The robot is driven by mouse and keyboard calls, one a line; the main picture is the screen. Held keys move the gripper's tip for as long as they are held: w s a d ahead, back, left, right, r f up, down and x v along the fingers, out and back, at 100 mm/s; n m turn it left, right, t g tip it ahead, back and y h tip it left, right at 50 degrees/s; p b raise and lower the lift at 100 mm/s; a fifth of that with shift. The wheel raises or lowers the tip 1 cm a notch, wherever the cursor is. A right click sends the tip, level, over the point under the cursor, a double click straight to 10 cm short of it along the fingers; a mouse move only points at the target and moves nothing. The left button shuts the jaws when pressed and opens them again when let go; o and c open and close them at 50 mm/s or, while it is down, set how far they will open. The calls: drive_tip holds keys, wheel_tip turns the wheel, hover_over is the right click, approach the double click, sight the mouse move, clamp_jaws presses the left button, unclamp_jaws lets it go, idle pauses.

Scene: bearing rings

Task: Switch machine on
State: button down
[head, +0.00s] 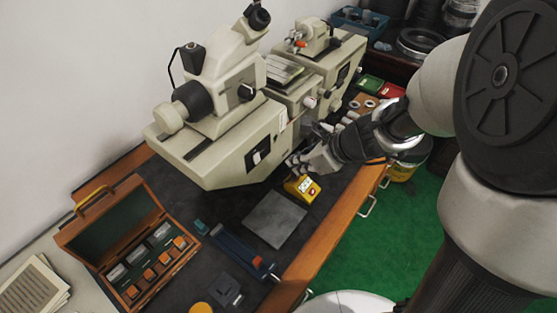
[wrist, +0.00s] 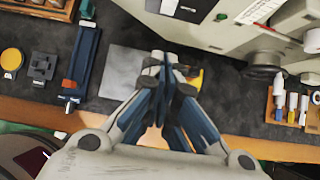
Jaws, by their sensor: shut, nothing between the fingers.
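The machine (head: 225,150) is a large beige measuring instrument on the bench, and its lower body shows at the top of the wrist view (wrist: 200,12). A small yellow switch box (head: 301,187) with a red button stands on the bench in front of the machine. In the wrist view a yellow edge of the switch box (wrist: 197,79) shows just behind my fingers, which hide most of it. My gripper (head: 294,164) is shut and empty. It is close to the box, above and beside it in the head view; I cannot tell if it touches.
A grey plate (head: 274,219) and a blue tool (head: 238,249) lie on the dark bench mat. An open wooden case (head: 128,240) stands at the left. Small bins and rings (head: 370,85) lie at the back right. The wooden bench edge (head: 335,226) runs along the green floor.

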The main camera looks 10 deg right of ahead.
sight(257, 158)
drive_tip(key=w+a+r+b+x, duration=0.1)
drive_tip(key=b+x, duration=0.3)
drive_tip(key=x, duration=0.8)
drive_tip(key=shift+w+a+r, duration=0.15)
drive_tip(key=shift+w+a, duration=0.25)
drive_tip(key=shift+w+a+b, duration=0.2)
drive_tip(key=shift+a+b, duration=0.05)
drive_tip(key=shift+b, duration=0.05)
